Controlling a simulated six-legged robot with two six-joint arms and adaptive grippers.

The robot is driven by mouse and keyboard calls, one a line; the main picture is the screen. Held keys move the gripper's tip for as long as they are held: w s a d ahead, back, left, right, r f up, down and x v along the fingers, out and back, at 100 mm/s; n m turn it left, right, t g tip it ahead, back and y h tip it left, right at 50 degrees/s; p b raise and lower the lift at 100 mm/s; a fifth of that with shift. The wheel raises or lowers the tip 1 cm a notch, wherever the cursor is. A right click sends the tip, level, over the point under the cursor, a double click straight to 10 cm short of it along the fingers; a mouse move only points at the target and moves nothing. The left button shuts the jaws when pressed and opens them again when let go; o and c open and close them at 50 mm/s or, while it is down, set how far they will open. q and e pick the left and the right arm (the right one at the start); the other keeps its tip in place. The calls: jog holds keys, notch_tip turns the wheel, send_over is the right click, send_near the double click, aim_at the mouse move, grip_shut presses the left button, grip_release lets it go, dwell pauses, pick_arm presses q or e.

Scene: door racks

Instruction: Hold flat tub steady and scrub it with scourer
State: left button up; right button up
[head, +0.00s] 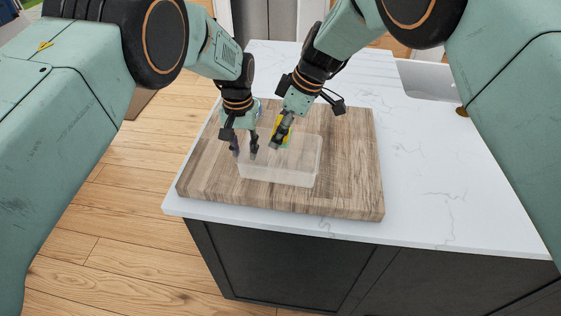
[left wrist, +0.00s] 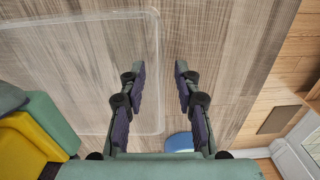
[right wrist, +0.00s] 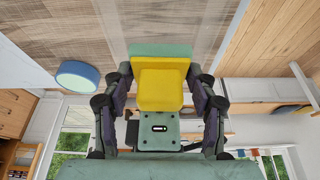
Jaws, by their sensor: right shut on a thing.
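The flat tub (head: 285,172) is clear and low, and stands on a wooden board. It also shows through its clear wall in the left wrist view (left wrist: 80,75). My left gripper (head: 243,153) is open and points down at the tub's left wall. In the left wrist view its fingers (left wrist: 158,68) stand apart on either side of that wall; I cannot tell whether they touch it. My right gripper (head: 279,140) is shut on the yellow and green scourer (right wrist: 162,88), over the tub's far part. The scourer is partly hidden by the fingers in the head view (head: 284,129).
The wooden board (head: 347,170) lies on a white marble counter (head: 440,190). A round blue and white thing (right wrist: 77,75) stands near the board's far left side, mostly hidden behind my left gripper in the head view. A sink (head: 428,80) is at the back right. The board's right side is clear.

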pick_arm(q)
jog(key=shift+r, duration=0.1)
notch_tip(320, 180, up, 11)
jog(key=shift+f, duration=0.1)
jog(key=shift+r, duration=0.5)
dwell(0.5)
